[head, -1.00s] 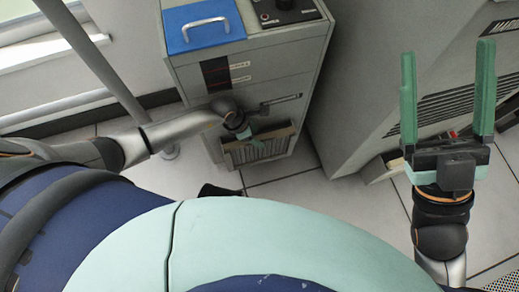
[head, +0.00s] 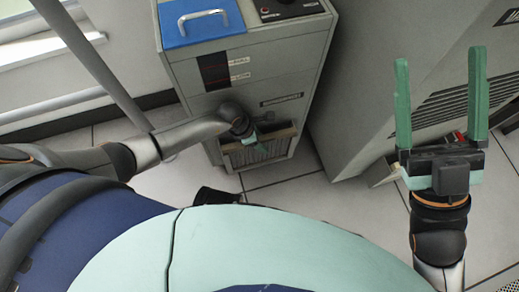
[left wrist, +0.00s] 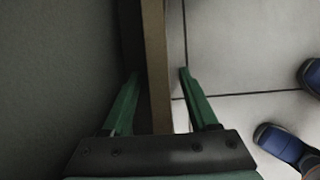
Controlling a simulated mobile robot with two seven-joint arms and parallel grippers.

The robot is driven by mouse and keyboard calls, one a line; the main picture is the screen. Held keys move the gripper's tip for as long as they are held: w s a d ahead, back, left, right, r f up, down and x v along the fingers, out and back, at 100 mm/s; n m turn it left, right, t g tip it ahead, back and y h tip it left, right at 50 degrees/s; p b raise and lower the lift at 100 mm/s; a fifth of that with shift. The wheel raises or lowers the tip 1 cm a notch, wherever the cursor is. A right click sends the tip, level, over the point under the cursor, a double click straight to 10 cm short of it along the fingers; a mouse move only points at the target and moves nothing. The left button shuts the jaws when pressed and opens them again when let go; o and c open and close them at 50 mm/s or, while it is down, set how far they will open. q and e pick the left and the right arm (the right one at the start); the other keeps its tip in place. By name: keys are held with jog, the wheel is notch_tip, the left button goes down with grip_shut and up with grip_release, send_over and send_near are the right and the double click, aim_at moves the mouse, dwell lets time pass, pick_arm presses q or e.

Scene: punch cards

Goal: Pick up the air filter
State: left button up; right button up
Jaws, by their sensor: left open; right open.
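The air filter (head: 262,152) is a pleated panel with a tan frame, in the opening low on the front of the grey cabinet. In the left wrist view its tan edge (left wrist: 154,35) runs between the fingers of my left gripper (left wrist: 159,73), with a gap to the right finger. The left gripper is open and straddles this edge; in the head view the gripper (head: 256,138) is at the filter's top, partly hiding it. My right gripper (head: 439,58) is open and empty, raised at the right.
The grey cabinet (head: 270,65) has a blue panel with a handle (head: 200,18) on top. A larger grey machine (head: 385,70) stands to its right. Tiled floor (head: 310,190) is open in front. A pole (head: 95,65) stands at the left.

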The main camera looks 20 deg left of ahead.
pick_arm(q)
jog(key=shift+c, duration=0.2)
jog(key=shift+f, duration=0.1)
grip_shut()
